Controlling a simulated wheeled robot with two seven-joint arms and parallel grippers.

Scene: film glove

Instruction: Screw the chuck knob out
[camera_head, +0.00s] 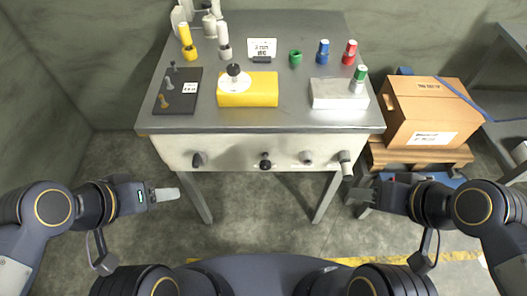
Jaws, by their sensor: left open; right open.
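A grey workbench (215,121) stands ahead of me with a pale front panel (234,159). Several knobs sit on the panel: a dark one (199,160), a black one (265,161), a grey round one (307,158) and a pale cylindrical one (346,163) at the right end. On the bench top, a black knob (233,69) stands over a white disc on a yellow block (248,91). I cannot tell which is the chuck knob. My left gripper (167,194) is open, empty, below and left of the panel. My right gripper (361,193) is open, empty, just below the pale cylindrical knob.
A black board (177,105) with small pegs and a white block (338,95) with a green-capped piece (359,79) lie on the bench. Several coloured bottles stand behind. A cardboard box (424,108) on a pallet is at right. The floor between the bench legs is clear.

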